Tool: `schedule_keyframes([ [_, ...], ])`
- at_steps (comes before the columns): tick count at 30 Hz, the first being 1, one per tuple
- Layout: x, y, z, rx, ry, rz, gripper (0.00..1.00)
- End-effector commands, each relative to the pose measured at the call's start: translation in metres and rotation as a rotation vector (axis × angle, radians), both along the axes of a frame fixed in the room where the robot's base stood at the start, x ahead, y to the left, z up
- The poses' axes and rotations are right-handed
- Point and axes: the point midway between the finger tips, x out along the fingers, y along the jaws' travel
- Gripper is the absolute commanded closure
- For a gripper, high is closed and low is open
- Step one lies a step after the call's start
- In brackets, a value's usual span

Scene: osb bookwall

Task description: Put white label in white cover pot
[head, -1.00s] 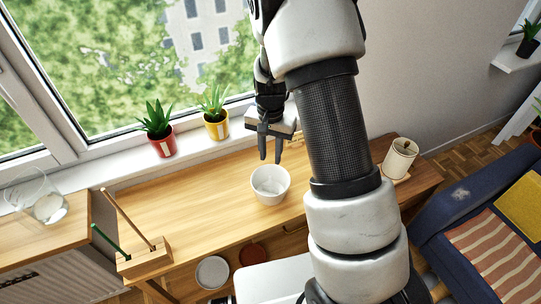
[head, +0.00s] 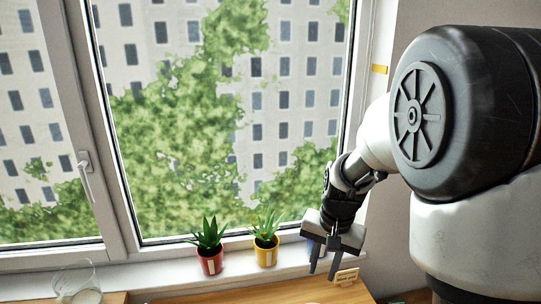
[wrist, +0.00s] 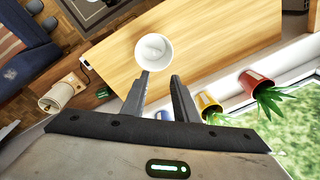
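The white cover pot (wrist: 153,52) stands upright on the wooden desk in the wrist view, just beyond my fingertips. A faint pale shape shows inside it; I cannot tell if this is a white label. In the head view the pot is out of frame. My gripper (head: 323,274) points down over the desk by the window. In the wrist view my gripper (wrist: 160,75) has its fingers apart, with nothing seen between them. Pale labels show on the red pot (head: 211,264) and the yellow pot (head: 265,253) on the sill.
Both pots hold green plants. A clear glass (head: 77,286) is at lower left. The window handle (head: 84,168) juts out. The desk around the cover pot is clear.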

Motion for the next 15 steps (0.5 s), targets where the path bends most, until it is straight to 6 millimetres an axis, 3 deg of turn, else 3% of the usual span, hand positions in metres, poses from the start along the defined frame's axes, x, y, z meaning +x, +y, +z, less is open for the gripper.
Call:
schedule_keyframes([
  [1, -0.012, 0.0, 0.026, 0.004, -0.039, 0.03, 0.73],
  [6, -0.059, 0.0, 0.086, -0.012, -0.143, 0.15, 0.73],
  [10, -0.1, -0.001, 0.12, -0.046, -0.222, 0.24, 0.73],
  [15, -0.149, -0.005, 0.143, -0.113, -0.311, 0.339, 0.73],
])
